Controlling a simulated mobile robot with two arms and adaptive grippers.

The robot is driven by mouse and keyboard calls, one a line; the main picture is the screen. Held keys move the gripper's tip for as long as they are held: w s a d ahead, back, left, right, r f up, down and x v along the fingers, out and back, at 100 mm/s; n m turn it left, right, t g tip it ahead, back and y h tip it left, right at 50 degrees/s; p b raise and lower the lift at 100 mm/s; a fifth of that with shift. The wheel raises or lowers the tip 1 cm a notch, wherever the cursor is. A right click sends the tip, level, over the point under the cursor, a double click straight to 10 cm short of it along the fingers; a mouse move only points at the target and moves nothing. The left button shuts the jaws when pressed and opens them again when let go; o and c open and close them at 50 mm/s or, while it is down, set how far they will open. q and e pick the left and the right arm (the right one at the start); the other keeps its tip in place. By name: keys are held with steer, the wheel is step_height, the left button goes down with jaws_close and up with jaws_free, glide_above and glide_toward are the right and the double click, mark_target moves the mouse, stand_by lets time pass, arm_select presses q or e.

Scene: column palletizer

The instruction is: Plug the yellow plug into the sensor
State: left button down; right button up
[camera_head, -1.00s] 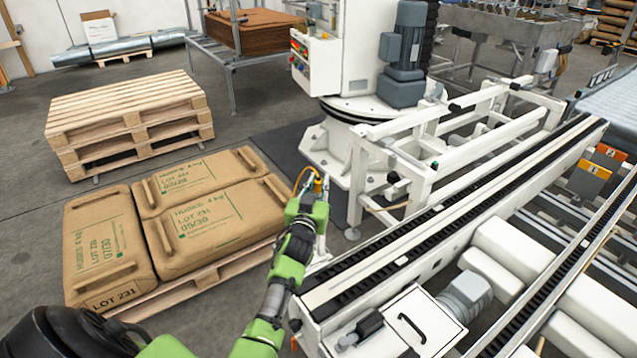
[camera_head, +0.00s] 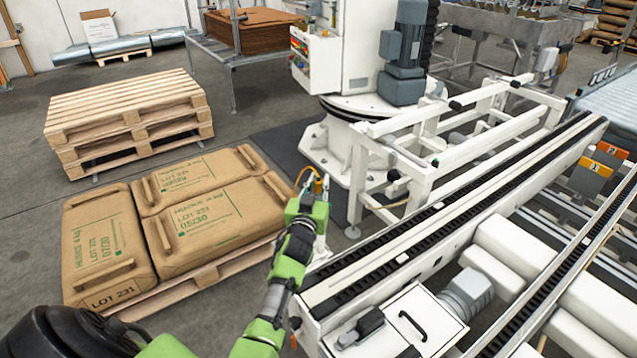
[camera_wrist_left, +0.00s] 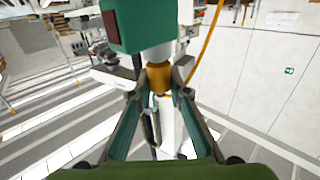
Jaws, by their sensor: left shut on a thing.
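My left gripper (camera_head: 311,190) is beside the white end of the conveyor frame. In the left wrist view its two fingers (camera_wrist_left: 159,92) are shut on the yellow plug (camera_wrist_left: 158,76). A yellow cable (camera_wrist_left: 208,42) shows to the right of the plug, and it also shows as a small loop (camera_head: 303,174) above the gripper in the head view. A green box with a dark red face (camera_wrist_left: 145,24), probably the sensor, is just beyond the plug, with a pale round part (camera_wrist_left: 160,53) between them. I cannot tell whether the plug is seated. My right gripper is not in view.
The conveyor (camera_head: 440,218) runs along the right of my left arm. A pallet with brown sacks (camera_head: 205,220) lies to the left, and stacked empty pallets (camera_head: 125,120) stand behind it. A white machine column with a grey motor (camera_head: 404,50) stands beyond. Open floor shows at left.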

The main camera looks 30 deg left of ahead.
arm_select(q)
steer(key=shift+f, duration=0.35)
stand_by(0.4)
steer(key=c, duration=1.8)
jaws_free()
steer(key=v, duration=1.2)
